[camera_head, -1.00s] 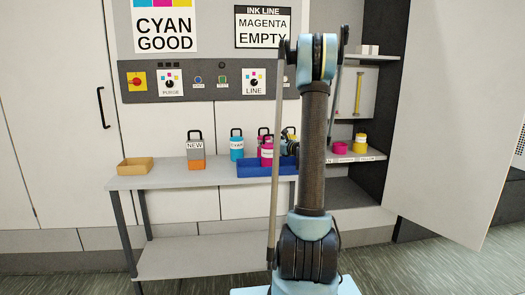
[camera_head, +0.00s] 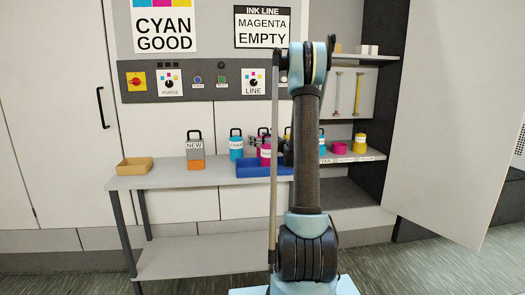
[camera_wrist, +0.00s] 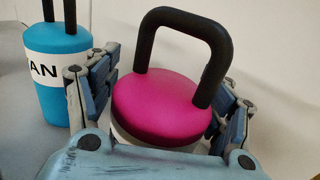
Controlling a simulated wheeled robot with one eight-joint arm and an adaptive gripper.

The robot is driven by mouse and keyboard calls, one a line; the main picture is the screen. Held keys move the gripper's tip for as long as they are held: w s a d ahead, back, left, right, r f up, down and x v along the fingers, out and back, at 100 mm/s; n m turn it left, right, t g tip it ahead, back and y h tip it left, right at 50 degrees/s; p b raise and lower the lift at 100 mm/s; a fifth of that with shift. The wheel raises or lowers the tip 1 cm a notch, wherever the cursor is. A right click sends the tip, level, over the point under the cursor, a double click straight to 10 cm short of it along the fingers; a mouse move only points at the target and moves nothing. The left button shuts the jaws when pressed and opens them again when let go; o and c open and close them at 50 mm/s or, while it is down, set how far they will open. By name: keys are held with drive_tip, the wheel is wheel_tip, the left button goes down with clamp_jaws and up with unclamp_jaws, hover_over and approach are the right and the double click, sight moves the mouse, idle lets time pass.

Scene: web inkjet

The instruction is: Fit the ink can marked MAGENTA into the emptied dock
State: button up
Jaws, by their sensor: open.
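A magenta can (camera_wrist: 165,105) with a black loop handle stands between the fingers of my gripper (camera_wrist: 160,95) in the wrist view. The fingers are open on both sides of it, with a visible gap; its label is hidden. In the head view my gripper (camera_head: 257,142) is at the cans on the bench, partly hidden by my arm. A magenta can with a white label (camera_head: 265,157) stands at the blue tray (camera_head: 252,171). In the cabinet, a low magenta piece (camera_head: 340,148) sits between a cyan can (camera_head: 322,142) and a yellow can (camera_head: 360,144).
A cyan can (camera_head: 236,147) stands close left of the gripper, also in the wrist view (camera_wrist: 55,75). The cabinet door (camera_head: 450,110) stands open.

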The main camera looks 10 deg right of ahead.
drive_tip(key=c, duration=1.5)
drive_tip(key=shift+c, duration=0.9)
